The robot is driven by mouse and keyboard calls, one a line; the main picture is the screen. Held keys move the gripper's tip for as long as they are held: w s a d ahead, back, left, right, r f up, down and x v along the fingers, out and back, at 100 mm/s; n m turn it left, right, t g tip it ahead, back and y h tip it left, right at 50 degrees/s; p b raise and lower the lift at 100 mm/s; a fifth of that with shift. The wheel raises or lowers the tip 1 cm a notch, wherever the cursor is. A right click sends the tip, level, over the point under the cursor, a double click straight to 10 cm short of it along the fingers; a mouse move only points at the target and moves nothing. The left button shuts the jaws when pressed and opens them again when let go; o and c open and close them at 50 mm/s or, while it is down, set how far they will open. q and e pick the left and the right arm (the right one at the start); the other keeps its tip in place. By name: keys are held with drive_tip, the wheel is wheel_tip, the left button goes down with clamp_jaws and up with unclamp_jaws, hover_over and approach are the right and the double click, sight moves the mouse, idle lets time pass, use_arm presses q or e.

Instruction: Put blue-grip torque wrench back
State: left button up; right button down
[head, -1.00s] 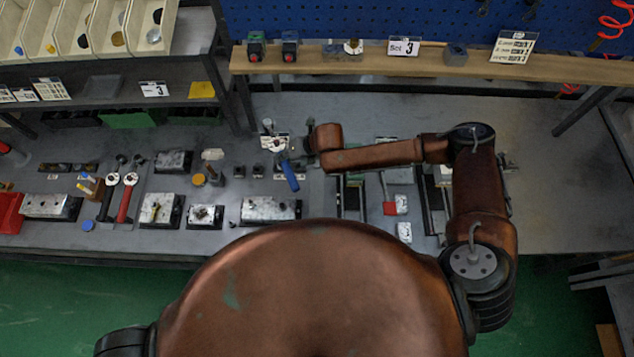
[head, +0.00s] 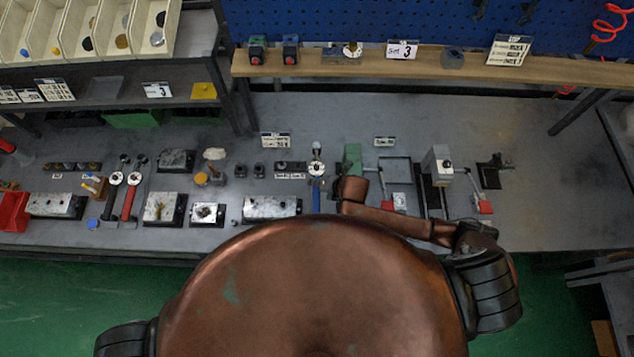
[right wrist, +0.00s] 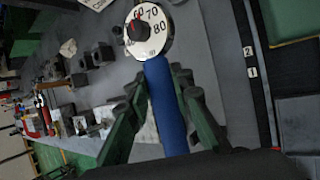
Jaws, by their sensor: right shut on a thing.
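The blue-grip torque wrench (head: 316,197) has a round white dial at its far end and points toward the back of the bench in the head view. In the right wrist view its blue grip (right wrist: 167,105) lies between the green fingers of my right gripper (right wrist: 167,90), and the dial (right wrist: 152,33) shows 70 and 80. My right gripper (head: 330,188) is shut on the grip. Whether the wrench touches the bench is unclear. My left gripper is out of view.
Black-grip (head: 107,200) and red-grip (head: 129,200) wrenches lie on the bench to the left. A metal block (head: 270,207) sits just left of the blue wrench. A green fixture (head: 352,156) stands to the right.

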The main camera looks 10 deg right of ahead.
drive_tip(key=shift+r, duration=0.15)
drive_tip(key=shift+s+r+p, duration=0.2)
drive_tip(key=shift+s+p, duration=0.05)
drive_tip(key=shift+p, duration=0.5)
drive_tip(key=shift+f+b, duration=1.65)
drive_tip(key=shift+f, duration=0.95)
drive_tip(key=shift+p, duration=0.6)
drive_tip(key=shift+f, duration=0.35)
drive_tip(key=shift+f+b, duration=0.35)
drive_tip(key=shift+b, duration=0.05)
drive_tip(key=shift+f+b, duration=0.75)
drive_tip(key=shift+f, duration=0.6)
